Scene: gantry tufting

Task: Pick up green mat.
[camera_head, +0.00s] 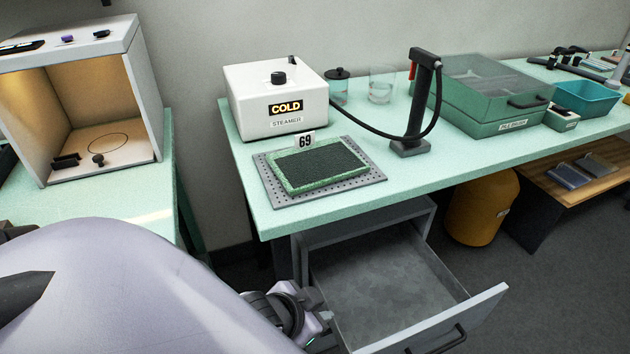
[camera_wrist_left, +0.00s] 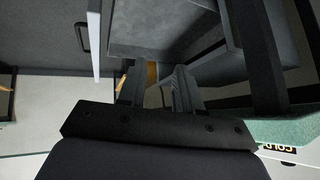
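The green mat (camera_head: 318,167) is a rectangle with a light green border and a dark, textured top. It lies flat on a grey perforated plate (camera_head: 372,177) near the front edge of the mint table, with a "69" tag (camera_head: 306,141) standing at its back edge. My left gripper shows in the left wrist view (camera_wrist_left: 160,88) with two fingers apart and nothing between them. In the head view the left wrist is low, beside the open drawer, below the table top and well apart from the mat. Its fingertips are hard to make out there. My right gripper is in neither view.
An open, empty grey drawer (camera_head: 385,285) juts out below the mat. A white "COLD" steamer (camera_head: 277,97) stands behind the mat. A black post with a hose (camera_head: 415,110) stands to its right. A green lidded case (camera_head: 490,98) and a teal bin (camera_head: 585,100) are farther right.

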